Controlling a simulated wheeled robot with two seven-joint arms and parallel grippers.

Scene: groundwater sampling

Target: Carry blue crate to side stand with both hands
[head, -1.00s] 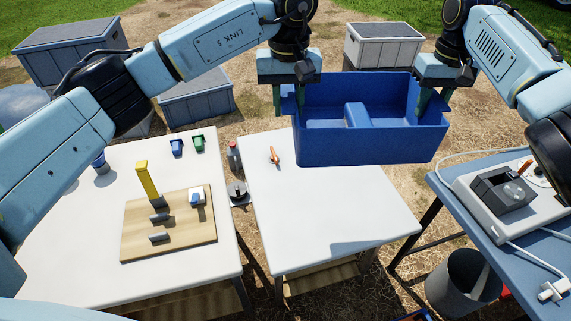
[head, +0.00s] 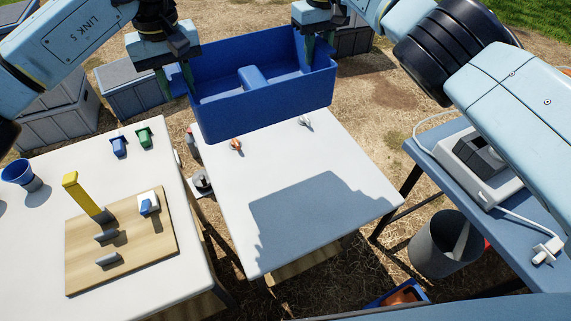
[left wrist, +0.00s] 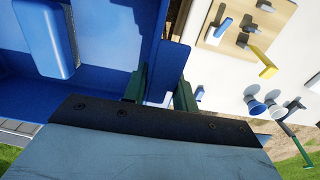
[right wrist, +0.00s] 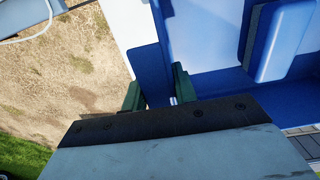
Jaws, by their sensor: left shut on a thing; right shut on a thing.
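The blue crate (head: 265,112) is upright and raised, with a blue block-like divider inside. It overlaps the far end of the white middle table (head: 238,235) and casts a shadow on its top. My left gripper (head: 178,82) is shut on the crate's left end; the left wrist view shows its fingers (left wrist: 160,92) on either side of a blue tab. My right gripper (head: 319,43) is shut on the right end, its fingers (right wrist: 158,92) astride the crate's edge in the right wrist view. I cannot tell which surface is the side stand.
A small orange item (head: 235,145) and a white item (head: 305,122) lie on the middle table. The left table (head: 45,225) holds a wooden board (head: 150,250) and cups. A blue table (head: 440,160) with a device and a grey bin (head: 440,243) are right.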

